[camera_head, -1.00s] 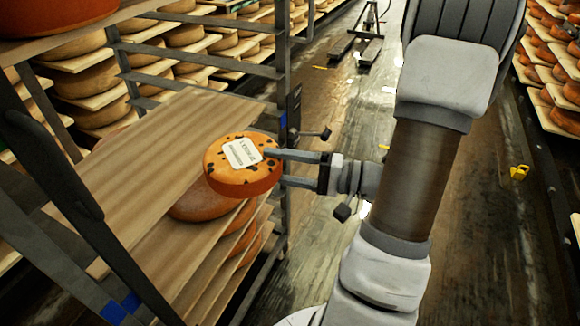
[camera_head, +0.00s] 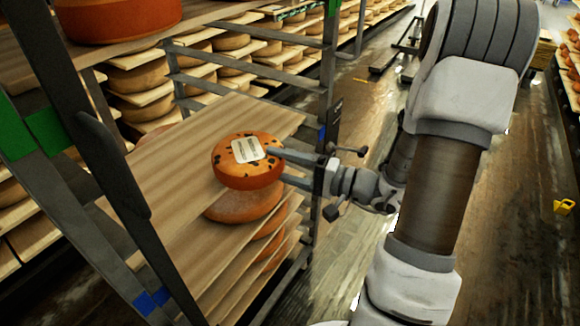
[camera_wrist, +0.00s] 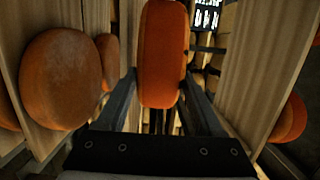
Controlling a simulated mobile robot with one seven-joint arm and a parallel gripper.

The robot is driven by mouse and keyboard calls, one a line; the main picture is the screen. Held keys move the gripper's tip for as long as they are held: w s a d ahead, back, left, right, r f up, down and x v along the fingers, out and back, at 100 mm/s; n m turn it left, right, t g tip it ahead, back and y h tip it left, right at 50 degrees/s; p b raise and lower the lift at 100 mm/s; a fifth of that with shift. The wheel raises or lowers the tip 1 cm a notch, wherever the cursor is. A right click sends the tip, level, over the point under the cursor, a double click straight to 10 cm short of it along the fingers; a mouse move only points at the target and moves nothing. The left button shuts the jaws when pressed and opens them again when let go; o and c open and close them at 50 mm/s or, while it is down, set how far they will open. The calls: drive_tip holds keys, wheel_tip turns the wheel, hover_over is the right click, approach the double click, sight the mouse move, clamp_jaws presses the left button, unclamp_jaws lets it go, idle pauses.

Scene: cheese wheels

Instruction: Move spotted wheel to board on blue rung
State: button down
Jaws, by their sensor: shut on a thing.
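The spotted wheel (camera_head: 247,172) is orange with dark spots and a white label on top. My gripper (camera_head: 281,167) is shut on its right side; in the wrist view the fingers flank the wheel (camera_wrist: 163,55). The wheel overlaps the right part of a bare wooden board (camera_head: 200,160) in the head view; I cannot tell whether it touches it. Blue marks show on the rack at this board's level, one at the front (camera_head: 152,299) and one on the far post (camera_head: 321,133).
A large orange wheel (camera_head: 118,20) sits on the board above. Wheels lie on boards below, the nearest a brown-orange one (camera_head: 243,202). Green marks (camera_head: 46,131) are on the upper rack frame. The aisle floor (camera_head: 350,230) is open on the right, with a yellow object (camera_head: 564,206).

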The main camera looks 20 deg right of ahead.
sight(255, 154)
drive_tip(key=shift+w+d+p+x, duration=0.15)
drive_tip(key=shift+x, duration=0.95)
drive_tip(key=shift+w+d+p+x, duration=0.1)
drive_tip(key=shift+p+x, duration=0.1)
drive_tip(key=shift+x, duration=0.85)
drive_tip(key=shift+w+d+p+x, duration=0.15)
drive_tip(key=shift+x, duration=0.95)
drive_tip(key=shift+f+b, duration=1.1)
drive_tip(key=shift+b, duration=0.2)
drive_tip(key=shift+f+b, duration=0.3)
drive_tip(key=shift+b, duration=0.05)
drive_tip(key=shift+c, duration=1.1)
unclamp_jaws()
drive_tip(key=shift+o, duration=1.1)
drive_tip(key=shift+f, duration=0.15)
drive_tip(key=p+v, duration=0.2)
drive_tip(key=v, duration=1.5)
drive_tip(key=shift+d, duration=0.25)
